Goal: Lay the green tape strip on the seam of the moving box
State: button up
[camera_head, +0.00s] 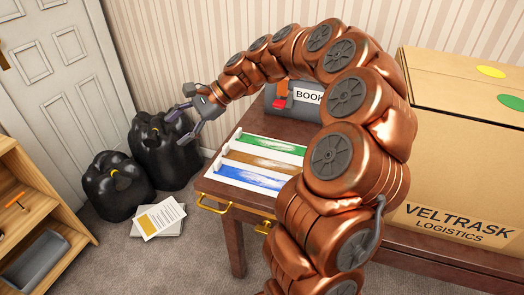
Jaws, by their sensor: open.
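The green tape strip (272,143) lies flat on the left part of the wooden table, the farthest of three strips in a row. The moving box (455,160) is a large cardboard box at the right, marked VELTRASK LOGISTICS. My arm crosses in front of its left side. A line that may be its seam (460,105) runs across the top. My gripper (179,129) is open and empty, in the air left of the strips, in front of a black bag in the picture. The box's far side is hidden.
A brown strip (259,161) and a blue strip (247,177) lie beside the green one. A grey container (276,98) labelled BOOK stands behind them. Black bags (118,185), papers (158,219) and a wooden shelf (70,233) are at left.

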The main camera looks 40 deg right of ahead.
jog(key=w+d+f+m+t+b, duration=0.2)
jog(key=w+d+f+m, duration=0.15)
jog(key=d, duration=0.35)
jog(key=w+d+f+m+t+b, duration=0.25)
jog(key=d+f+m, duration=0.2)
jog(key=d, duration=0.25)
jog(key=m+t+h+b, duration=0.2)
jog(key=m+t+h, duration=0.1)
jog(key=m, duration=0.3)
send_near(240, 130)
jog(key=x, duration=0.3)
jog(key=shift+w+d+r+g, duration=0.1)
jog(key=shift+w+r+g, duration=0.1)
jog(key=shift+w+g, duration=0.1)
jog(key=shift+w+d+f, duration=0.1)
jog(key=shift+d+f, duration=0.05)
jog(key=x, duration=0.6)
jog(key=shift+w+a+f+b, duration=0.1)
jog(key=shift+a+f+b, duration=0.2)
jog(key=shift+a+b, duration=0.05)
jog(key=shift+w+a, duration=0.15)
jog(key=shift+w, duration=0.2)
jog(key=shift+c, duration=0.3)
jog(key=c, duration=1)
